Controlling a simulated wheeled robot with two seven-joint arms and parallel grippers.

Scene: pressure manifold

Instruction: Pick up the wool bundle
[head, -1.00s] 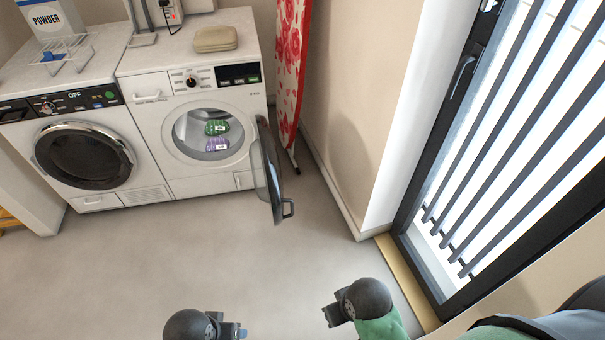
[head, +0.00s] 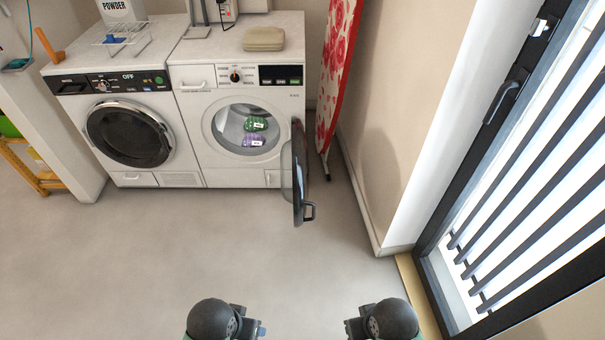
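Two small labelled bundles lie inside the drum of the right-hand washing machine (head: 190,125), whose round door (head: 296,172) stands open to the right. One is a green bundle (head: 255,123), the other a purple bundle (head: 252,141) just below it. I cannot read their labels, so I cannot tell which is wool. My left gripper (head: 259,330) and my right gripper (head: 350,328) are at the bottom edge of the head view, well apart from the machine. Their fingers are small and partly cut off, so their opening is unclear.
A second machine with a shut dark door (head: 130,134) stands at the left. A beige folded item (head: 263,39) and a wire rack (head: 122,38) lie on top. A floral ironing board (head: 335,75) leans beside the open door. A barred window is at the right. The floor (head: 200,240) ahead is clear.

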